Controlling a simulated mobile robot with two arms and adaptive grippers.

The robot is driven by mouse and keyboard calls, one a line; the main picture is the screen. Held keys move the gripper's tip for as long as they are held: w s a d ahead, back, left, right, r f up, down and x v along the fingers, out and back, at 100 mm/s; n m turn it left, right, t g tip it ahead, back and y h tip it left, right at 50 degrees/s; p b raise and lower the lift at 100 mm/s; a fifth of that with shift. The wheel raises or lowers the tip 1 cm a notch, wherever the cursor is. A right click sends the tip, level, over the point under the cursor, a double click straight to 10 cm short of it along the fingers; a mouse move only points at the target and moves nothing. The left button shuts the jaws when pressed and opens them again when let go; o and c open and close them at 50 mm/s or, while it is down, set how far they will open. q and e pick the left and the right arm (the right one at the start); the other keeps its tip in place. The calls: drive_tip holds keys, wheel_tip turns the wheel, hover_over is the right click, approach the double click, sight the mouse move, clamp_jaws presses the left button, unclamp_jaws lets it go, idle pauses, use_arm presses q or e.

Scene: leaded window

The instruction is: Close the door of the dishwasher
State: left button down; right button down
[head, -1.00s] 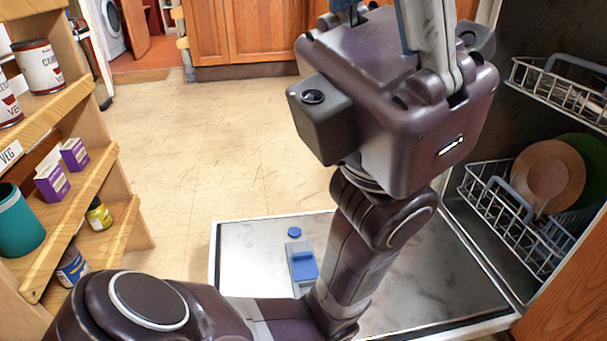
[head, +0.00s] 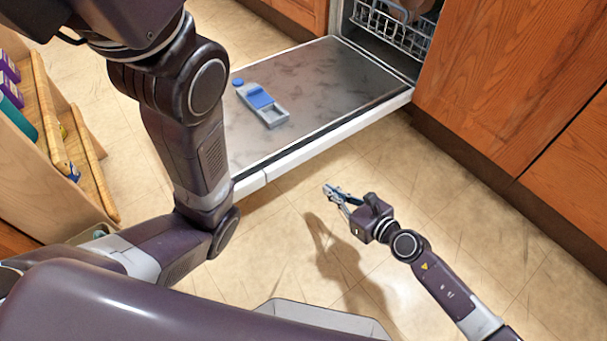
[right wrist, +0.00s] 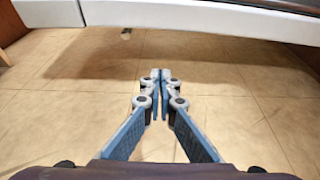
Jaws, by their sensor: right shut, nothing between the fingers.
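The dishwasher door (head: 325,95) is open and lies flat, its stained metal inner face up. A detergent dispenser with a blue lid (head: 260,97) is set in it. My right gripper (head: 332,190) is shut and empty, low over the floor just off the door's white front edge and apart from it. In the right wrist view its fingertips (right wrist: 162,75) meet, with the door's white edge (right wrist: 200,18) across the top. My left arm crosses the left of the head view beside the door; its fingers are out of the frame.
A dish rack (head: 395,30) shows inside the dishwasher at the top. Wooden cabinet fronts (head: 510,80) stand to the right. A wooden shelf (head: 50,120) with several goods stands at the left. The tile floor in front of the door is clear.

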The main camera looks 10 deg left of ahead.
drive_tip(key=b+x, duration=0.4)
drive_tip(key=x, duration=0.5)
drive_tip(key=shift+d+f+b, duration=0.1)
drive_tip(key=shift+b, duration=0.2)
drive_tip(key=shift+w+a+r+p, duration=0.1)
drive_tip(key=shift+r+p, duration=0.1)
drive_tip(key=shift+r, duration=0.9)
drive_tip(key=shift+w+a+r+p, duration=0.15)
drive_tip(key=shift+r+p, duration=0.05)
drive_tip(key=shift+r, duration=0.85)
drive_tip(key=shift+r, duration=0.1)
